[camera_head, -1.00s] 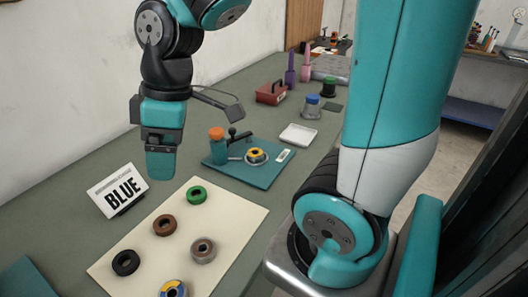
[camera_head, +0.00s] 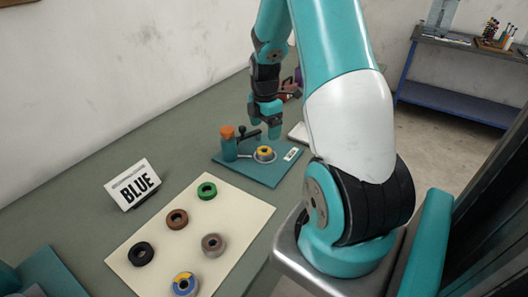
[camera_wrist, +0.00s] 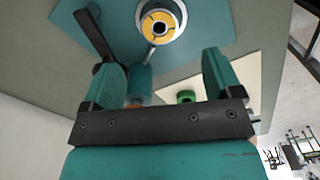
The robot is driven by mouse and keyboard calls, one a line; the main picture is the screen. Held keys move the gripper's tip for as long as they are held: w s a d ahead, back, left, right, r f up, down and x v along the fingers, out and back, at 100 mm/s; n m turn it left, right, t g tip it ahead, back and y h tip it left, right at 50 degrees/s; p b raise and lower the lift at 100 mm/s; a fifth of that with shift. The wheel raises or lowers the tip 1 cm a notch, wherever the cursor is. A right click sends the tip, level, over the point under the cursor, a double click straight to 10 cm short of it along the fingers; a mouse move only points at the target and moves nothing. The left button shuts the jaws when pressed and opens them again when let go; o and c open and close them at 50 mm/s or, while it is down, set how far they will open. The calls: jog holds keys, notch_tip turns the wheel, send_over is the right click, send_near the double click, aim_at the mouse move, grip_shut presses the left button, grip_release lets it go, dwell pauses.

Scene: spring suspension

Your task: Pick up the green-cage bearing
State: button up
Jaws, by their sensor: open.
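The green-cage bearing (camera_head: 207,190) is a green ring lying flat at the far end of the cream sheet (camera_head: 240,246) in the head view. It also shows, small and partly hidden, between the fingers in the wrist view (camera_wrist: 186,97). My gripper (camera_head: 268,131) is open and empty, over the teal fixture plate (camera_head: 262,174), apart from the green ring and beyond it. In the wrist view, my open fingers (camera_wrist: 163,68) frame the space below the yellow-centred bearing (camera_wrist: 161,21) seated on that plate.
Brown (camera_head: 177,219), black (camera_head: 141,253), grey (camera_head: 213,244) and blue-yellow (camera_head: 185,284) rings share the sheet. A "BLUE" sign (camera_head: 133,184) stands to the left. An orange-topped lever clamp (camera_head: 228,144) rises from the plate. A red box (camera_head: 289,88) is partly hidden behind my arm.

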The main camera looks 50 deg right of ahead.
aim_at(264, 151)
notch_tip(264, 151, down, 9)
jog(key=shift+r+p, duration=0.1)
jog(key=shift+p, duration=1)
jog(key=shift+c, duration=0.5)
jog(key=shift+w, duration=0.1)
jog(key=c, duration=1.1)
